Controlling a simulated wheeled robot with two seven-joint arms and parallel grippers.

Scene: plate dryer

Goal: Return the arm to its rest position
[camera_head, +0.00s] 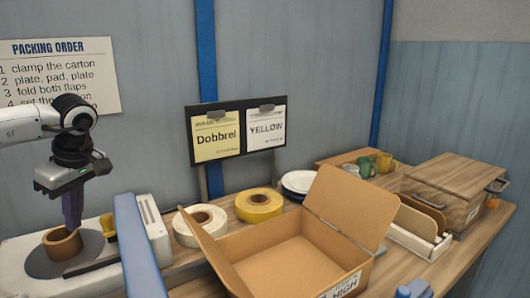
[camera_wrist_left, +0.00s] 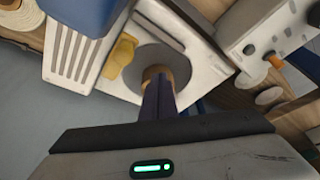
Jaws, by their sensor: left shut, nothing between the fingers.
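My left gripper (camera_head: 72,222) is at the left of the head view, pointing down, with its dark fingers shut and empty. The fingertips are at or just above a brown ring-shaped piece (camera_head: 62,243) on a round grey disc (camera_head: 40,264) of a white machine. In the left wrist view the shut fingers (camera_wrist_left: 158,92) overlap the brown piece (camera_wrist_left: 155,72), hiding part of it. I cannot tell whether they touch it. My right gripper cannot be made out.
An open carton (camera_head: 285,262) fills the middle front. Tape rolls (camera_head: 259,204), plates (camera_head: 299,182), mugs (camera_head: 384,162) and a wooden box (camera_head: 455,185) lie beyond.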

